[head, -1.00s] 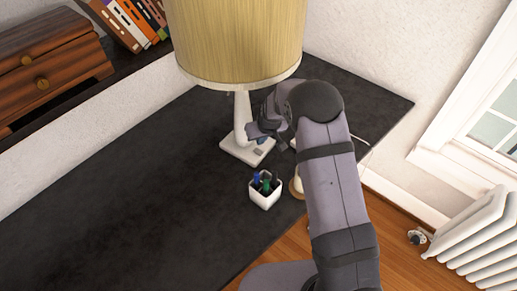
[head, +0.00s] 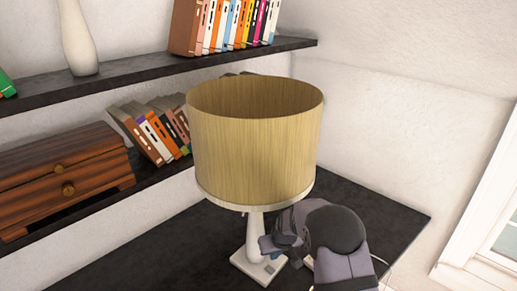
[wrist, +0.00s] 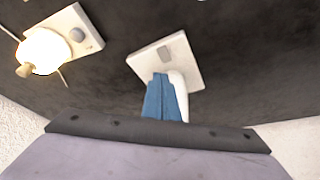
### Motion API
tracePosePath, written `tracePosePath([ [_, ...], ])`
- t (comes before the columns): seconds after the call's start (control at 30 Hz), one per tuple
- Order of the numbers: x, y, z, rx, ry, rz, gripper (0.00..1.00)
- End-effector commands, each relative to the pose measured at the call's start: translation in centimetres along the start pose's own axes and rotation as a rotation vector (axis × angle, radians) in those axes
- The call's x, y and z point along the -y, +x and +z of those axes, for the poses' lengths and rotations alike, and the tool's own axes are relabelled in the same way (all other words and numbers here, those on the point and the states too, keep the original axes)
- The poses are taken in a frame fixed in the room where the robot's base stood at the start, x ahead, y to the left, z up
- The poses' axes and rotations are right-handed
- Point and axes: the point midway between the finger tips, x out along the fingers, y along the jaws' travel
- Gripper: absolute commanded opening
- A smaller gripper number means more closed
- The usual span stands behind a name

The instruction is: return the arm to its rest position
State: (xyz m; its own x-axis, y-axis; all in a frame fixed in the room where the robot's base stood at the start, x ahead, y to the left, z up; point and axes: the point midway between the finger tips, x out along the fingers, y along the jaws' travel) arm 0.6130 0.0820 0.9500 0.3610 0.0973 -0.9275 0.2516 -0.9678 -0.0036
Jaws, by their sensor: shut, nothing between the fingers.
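My gripper (head: 268,245) is at the lower middle of the head view, beside the stem of the table lamp and above the dark desk (head: 150,250). In the wrist view its blue fingers (wrist: 160,88) are together with nothing between them. They overlap the lamp's white square base (wrist: 182,50) in that picture; I cannot tell the exact gap. My arm reaches in from the bottom right of the head view and hides part of the desk.
The table lamp has a wide tan shade (head: 255,150) just above my gripper. A small glowing bulb (wrist: 45,50) on a white base shows in the wrist view. Shelves hold books (head: 225,25), a white vase (head: 78,38) and a wooden drawer box (head: 60,185). A window (head: 490,220) is at right.

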Motion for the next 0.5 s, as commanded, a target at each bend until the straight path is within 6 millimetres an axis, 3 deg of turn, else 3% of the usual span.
tracePosePath([
  [0.17, -0.4, -3.6, 2.1, 0.04, 0.029, 0.001, 0.0],
  [0.27, -0.7, -6.5, 4.3, 0.08, 0.053, 0.003, 0.0],
  [0.5, -0.8, -14.4, 12.7, 0.199, 0.13, 0.015, 0.0],
])
